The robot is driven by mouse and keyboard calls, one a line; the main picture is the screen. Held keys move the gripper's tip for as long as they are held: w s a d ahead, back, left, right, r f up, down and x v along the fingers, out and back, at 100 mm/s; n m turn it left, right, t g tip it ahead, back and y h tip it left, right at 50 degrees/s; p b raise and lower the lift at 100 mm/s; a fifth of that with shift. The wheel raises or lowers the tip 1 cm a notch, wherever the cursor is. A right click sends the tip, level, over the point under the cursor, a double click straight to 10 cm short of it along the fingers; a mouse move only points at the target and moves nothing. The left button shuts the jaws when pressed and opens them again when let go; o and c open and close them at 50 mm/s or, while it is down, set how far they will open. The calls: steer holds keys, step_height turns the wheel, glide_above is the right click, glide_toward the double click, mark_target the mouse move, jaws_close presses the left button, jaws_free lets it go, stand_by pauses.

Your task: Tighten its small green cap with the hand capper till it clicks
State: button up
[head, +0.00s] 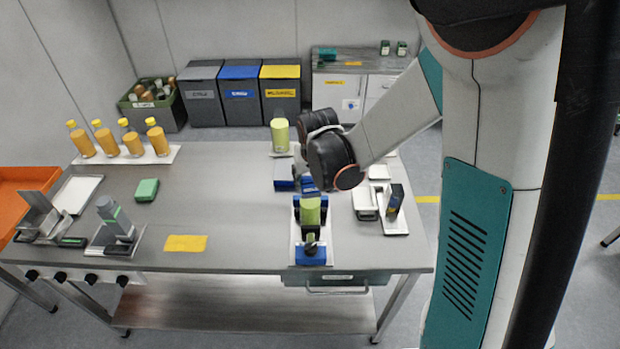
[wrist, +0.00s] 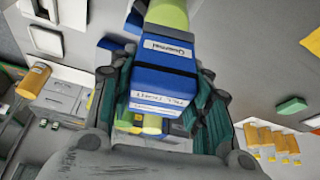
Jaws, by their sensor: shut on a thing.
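My gripper (wrist: 160,100) is shut on a blue block-shaped tool with white labels (wrist: 165,78), which looks like the hand capper. In the head view my gripper (head: 308,183) is partly hidden by my wrist, above the right part of the bench. A lime-green container (head: 310,211) stands just in front of it in a blue and black holder (head: 310,254). A lime-green body (wrist: 168,14) also shows beyond the tool in the wrist view. I cannot make out the small green cap, nor whether the tool touches it.
Another lime-green container (head: 280,134) stands at the bench's back edge. A blue box (head: 285,172) is left of my gripper; a scale-like device (head: 365,201) is to the right. Yellow bottles (head: 132,143) stand back left. The bench middle (head: 220,195) is clear.

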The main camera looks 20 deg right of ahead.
steer(key=m+h, duration=0.1)
steer(key=m, duration=0.1)
steer(key=m+b, duration=0.1)
steer(key=m, duration=0.2)
steer(key=shift+g+h, duration=0.4)
steer(key=shift+f+m+h+b, duration=0.1)
steer(key=shift+m+h+b, duration=0.25)
steer(key=shift+m, duration=0.65)
steer(key=m+g+h+b, duration=0.1)
steer(key=m+g, duration=0.1)
steer(key=m, duration=0.3)
steer(key=shift+r, duration=0.25)
